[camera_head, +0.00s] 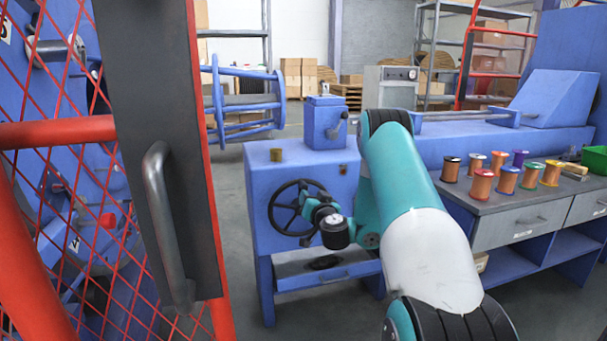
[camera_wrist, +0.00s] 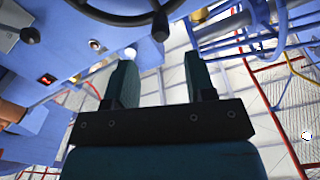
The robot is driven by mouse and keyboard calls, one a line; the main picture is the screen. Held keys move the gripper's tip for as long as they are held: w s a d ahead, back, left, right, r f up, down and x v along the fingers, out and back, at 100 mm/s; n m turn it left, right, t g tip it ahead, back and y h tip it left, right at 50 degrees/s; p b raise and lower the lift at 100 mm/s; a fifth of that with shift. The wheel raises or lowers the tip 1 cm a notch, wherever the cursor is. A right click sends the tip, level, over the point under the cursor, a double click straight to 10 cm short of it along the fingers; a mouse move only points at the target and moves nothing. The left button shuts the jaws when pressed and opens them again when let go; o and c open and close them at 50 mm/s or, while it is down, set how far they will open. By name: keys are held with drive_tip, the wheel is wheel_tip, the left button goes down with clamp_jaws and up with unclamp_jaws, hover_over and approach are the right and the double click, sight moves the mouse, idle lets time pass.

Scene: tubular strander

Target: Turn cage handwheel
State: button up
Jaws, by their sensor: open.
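The cage handwheel (camera_head: 271,210) is a black spoked wheel on the front of the blue machine cabinet (camera_head: 258,175). My wrist covers part of its right side in the head view. In the wrist view the wheel's dark rim (camera_wrist: 112,17) crosses the top edge, with a round black knob (camera_wrist: 160,27) at its right. My gripper (camera_wrist: 162,72) is open, with two dark teal fingers apart and nothing between them. The fingertips are just below the rim and knob in the wrist view, and I see no contact. In the head view the fingers are hard to make out.
A grey door post with a handle (camera_head: 160,225) and red mesh guard (camera_head: 95,135) stand close at the left. A workbench (camera_head: 475,203) with several coloured spools is at the right. A blue reel frame (camera_head: 240,100) stands behind. Floor is clear between guard and cabinet.

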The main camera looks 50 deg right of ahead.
sight(304, 186)
drive_tip(key=shift+w+d+r+p, duration=0.2)
drive_tip(key=shift+w+p, duration=0.3)
drive_tip(key=shift+p, duration=0.6)
drive_tip(key=shift+w+d+r+p, duration=0.1)
drive_tip(key=shift+w+d+p, duration=0.3)
drive_tip(key=shift+p, duration=0.7)
drive_tip(key=shift+w+d+r+p, duration=0.15)
drive_tip(key=shift+w+p, duration=0.4)
drive_tip(key=shift+p, duration=0.55)
drive_tip(key=shift+f+p+x, duration=0.15)
drive_tip(key=shift+p+x, duration=0.55)
drive_tip(key=shift+x, duration=0.35)
drive_tip(key=shift+f+p+x, duration=0.15)
drive_tip(key=shift+p+x, duration=0.6)
drive_tip(key=shift+x, duration=0.25)
drive_tip(key=shift+f+p+x, duration=0.2)
drive_tip(key=shift+p+x, duration=0.5)
drive_tip(key=shift+x, duration=0.35)
drive_tip(key=shift+d, duration=0.1)
